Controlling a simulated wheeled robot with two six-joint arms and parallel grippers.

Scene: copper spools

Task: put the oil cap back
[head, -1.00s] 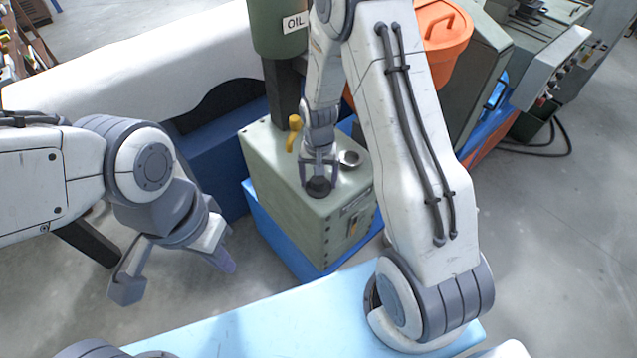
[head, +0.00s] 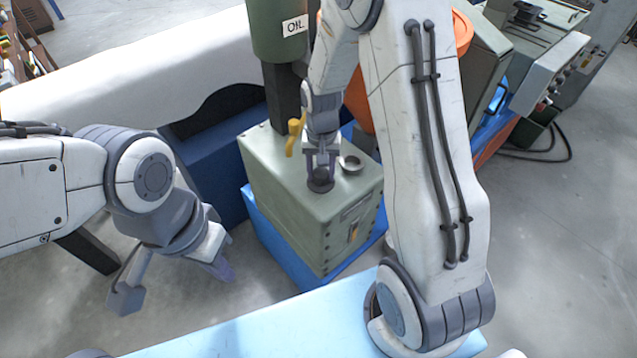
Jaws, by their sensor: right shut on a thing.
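The dark round oil cap (head: 320,182) is between the fingers of my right gripper (head: 321,172), which is shut on it, over the top of the green oil box (head: 270,165). I cannot tell whether the cap touches the lid. The round metal filler neck (head: 351,164) shows open on the lid, just right of the cap. A yellow tap handle (head: 295,134) stands behind my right gripper. My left gripper (head: 175,285) is open and empty, left of the box and apart from it.
A green tank labelled OIL (head: 277,35) stands on a dark post behind the box. A blue base (head: 270,240) lies under the box. An orange bucket (head: 462,32) is partly hidden behind my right arm. Grey floor (head: 560,260) is clear at right.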

